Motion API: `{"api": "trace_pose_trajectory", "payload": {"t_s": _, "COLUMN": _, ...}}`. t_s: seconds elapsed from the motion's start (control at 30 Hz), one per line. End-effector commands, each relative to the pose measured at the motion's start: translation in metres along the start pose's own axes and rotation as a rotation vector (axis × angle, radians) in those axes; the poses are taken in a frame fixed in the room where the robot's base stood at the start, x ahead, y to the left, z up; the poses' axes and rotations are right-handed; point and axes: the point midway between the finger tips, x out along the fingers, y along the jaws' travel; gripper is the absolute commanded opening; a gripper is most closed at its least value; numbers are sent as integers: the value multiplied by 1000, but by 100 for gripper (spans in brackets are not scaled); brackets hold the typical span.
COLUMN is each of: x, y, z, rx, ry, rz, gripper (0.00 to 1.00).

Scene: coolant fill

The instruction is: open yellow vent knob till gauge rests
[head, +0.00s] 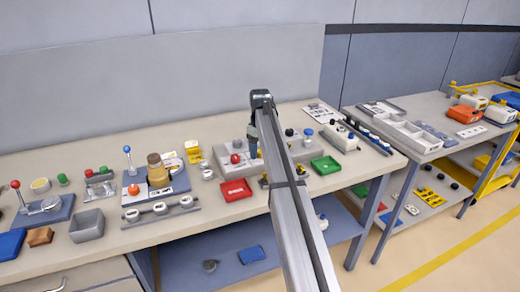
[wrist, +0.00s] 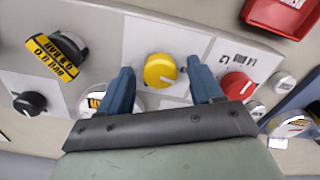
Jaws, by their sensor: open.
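The yellow vent knob (wrist: 160,70) is round with a pale pointer line and sits on a light panel in the wrist view. My gripper (wrist: 160,66) is open, with one blue finger on each side of the knob. I see gaps between the fingers and the knob, and nothing is held. A round white dial (wrist: 96,100), perhaps the gauge, is partly hidden by the left finger, so I cannot read it. In the head view my gripper (head: 253,148) is down over the grey panel unit (head: 232,168), and the yellow knob cannot be made out there.
A red knob (wrist: 237,86) sits close to the right finger. A black knob (wrist: 30,103) and a yellow-tagged black fitting (wrist: 58,52) lie to the left.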

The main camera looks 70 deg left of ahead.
Motion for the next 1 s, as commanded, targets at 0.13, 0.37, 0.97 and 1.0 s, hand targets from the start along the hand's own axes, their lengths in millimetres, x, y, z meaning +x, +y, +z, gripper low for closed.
{"api": "trace_pose_trajectory", "payload": {"t_s": 0.13, "x": -7, "y": 0, "z": 0, "rx": 0, "ry": 0, "rz": 0, "gripper": 65}}
{"api": "trace_pose_trajectory", "payload": {"t_s": 0.37, "x": -43, "y": 1, "z": -1, "rx": 0, "ry": 1, "rz": 1, "gripper": 65}}
{"api": "trace_pose_trajectory", "payload": {"t_s": 0.97, "x": -134, "y": 0, "z": 0, "rx": 0, "ry": 1, "rz": 1, "gripper": 65}}
{"api": "trace_pose_trajectory", "payload": {"t_s": 1.0, "x": -136, "y": 0, "z": 0, "rx": 0, "ry": 1, "rz": 0, "gripper": 65}}
